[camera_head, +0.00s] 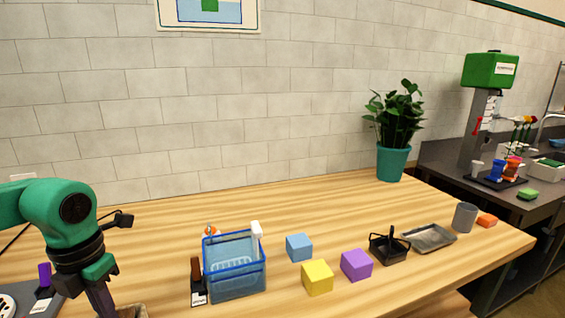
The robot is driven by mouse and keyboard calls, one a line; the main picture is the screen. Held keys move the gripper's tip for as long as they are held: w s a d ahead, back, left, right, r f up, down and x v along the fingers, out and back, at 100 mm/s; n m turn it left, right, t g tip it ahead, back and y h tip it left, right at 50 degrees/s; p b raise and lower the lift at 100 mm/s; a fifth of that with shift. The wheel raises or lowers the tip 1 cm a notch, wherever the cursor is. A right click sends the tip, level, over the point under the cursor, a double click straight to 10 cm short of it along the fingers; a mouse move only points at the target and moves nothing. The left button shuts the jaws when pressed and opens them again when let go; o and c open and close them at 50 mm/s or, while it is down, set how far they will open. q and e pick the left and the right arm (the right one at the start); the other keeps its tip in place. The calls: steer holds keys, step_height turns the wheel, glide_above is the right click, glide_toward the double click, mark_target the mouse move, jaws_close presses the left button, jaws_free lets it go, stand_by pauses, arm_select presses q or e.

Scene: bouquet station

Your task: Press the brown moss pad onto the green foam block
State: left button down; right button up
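I cannot pick out a brown moss pad for certain; a small upright brown piece (196,268) stands on a dark labelled base left of the blue basket. My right gripper is out of view.
On the wooden table (170,226) stand a blue basket (236,283), blue (299,247), yellow (317,278) and purple (356,265) cubes, a black caddy (389,248), a grey tray (429,238), a grey cup (465,217) and a potted plant (393,163).

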arm_select(q)
steer(key=shift+s+f, duration=0.1)
steer(key=shift+r+p, duration=0.55)
steer(key=shift+r, duration=0.15)
steer(key=shift+r+p, duration=2)
steer(key=shift+r, duration=0.85)
